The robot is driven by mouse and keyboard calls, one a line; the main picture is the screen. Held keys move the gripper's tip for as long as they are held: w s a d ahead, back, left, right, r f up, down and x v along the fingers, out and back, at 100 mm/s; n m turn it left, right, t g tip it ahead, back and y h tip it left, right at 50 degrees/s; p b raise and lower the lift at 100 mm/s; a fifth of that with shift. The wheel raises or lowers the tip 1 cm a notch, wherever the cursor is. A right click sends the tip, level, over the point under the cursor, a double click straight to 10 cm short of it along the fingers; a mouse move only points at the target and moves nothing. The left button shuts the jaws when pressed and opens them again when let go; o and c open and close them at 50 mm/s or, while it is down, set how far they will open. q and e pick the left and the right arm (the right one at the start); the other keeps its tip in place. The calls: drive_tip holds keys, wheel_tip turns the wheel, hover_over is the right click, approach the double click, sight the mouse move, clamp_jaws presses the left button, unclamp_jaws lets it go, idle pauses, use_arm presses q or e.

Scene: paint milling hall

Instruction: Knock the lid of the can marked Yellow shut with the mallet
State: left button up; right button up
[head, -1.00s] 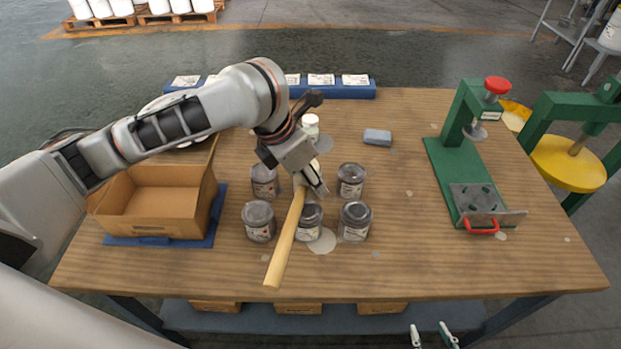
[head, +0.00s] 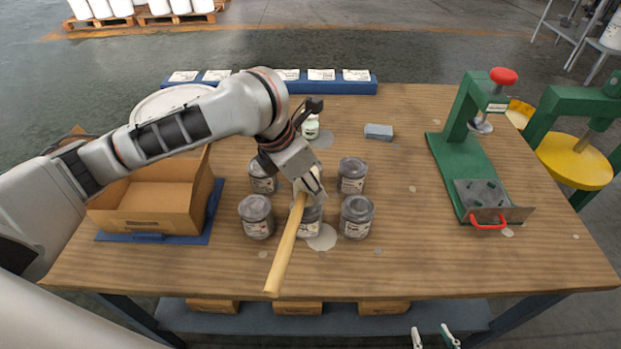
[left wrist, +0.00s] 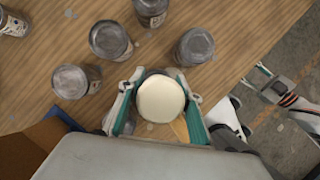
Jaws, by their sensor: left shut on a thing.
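Several grey lidded cans stand in two rows, including a front left can (head: 257,217), a front middle can (head: 308,219), a front right can (head: 356,217), a back left can (head: 262,178) and a back right can (head: 351,176). Their labels are too small to read, so I cannot tell which is Yellow. My left gripper (head: 310,182) is shut on the mallet (head: 285,250), whose wooden handle slants toward the front edge over the middle can. The mallet's pale head (left wrist: 160,98) shows between the fingers in the left wrist view. My right gripper (head: 432,338) is open and empty beyond the front edge.
An open cardboard box (head: 150,222) stands on a blue mat at left. A white bottle (head: 310,128) and a grey-blue block (head: 378,132) are behind the cans. A green press (head: 465,150) stands at right. The table between cans and press is clear.

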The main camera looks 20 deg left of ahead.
use_arm(q)
wheel_tip(320, 180, down, 3)
drive_tip(key=shift+r+b, duration=0.1)
drive_tip(key=shift+b, duration=0.35)
wheel_tip(320, 180, up, 6)
drive_tip(key=p, duration=0.6)
drive_tip(key=shift+f, duration=0.2)
drive_tip(key=shift+r+p, duration=0.35)
drive_tip(key=shift+p, duration=0.2)
drive_tip(key=shift+w+f+n+y, duration=0.1)
drive_tip(key=shift+f+n+y, duration=0.4)
drive_tip(key=shift+n, duration=0.6)
drive_tip(key=shift+a+f+t, duration=0.1)
drive_tip(key=shift+f+t, duration=0.1)
drive_tip(key=shift+t, duration=0.1)
use_arm(e)
drive_tip(key=d+r, duration=0.1)
drive_tip(key=s+d+r, duration=0.1)
drive_tip(key=r, duration=0.1)
drive_tip(key=shift+d+h, duration=0.1)
drive_tip(key=shift+h, duration=0.3)
drive_tip(key=shift+d, duration=0.2)
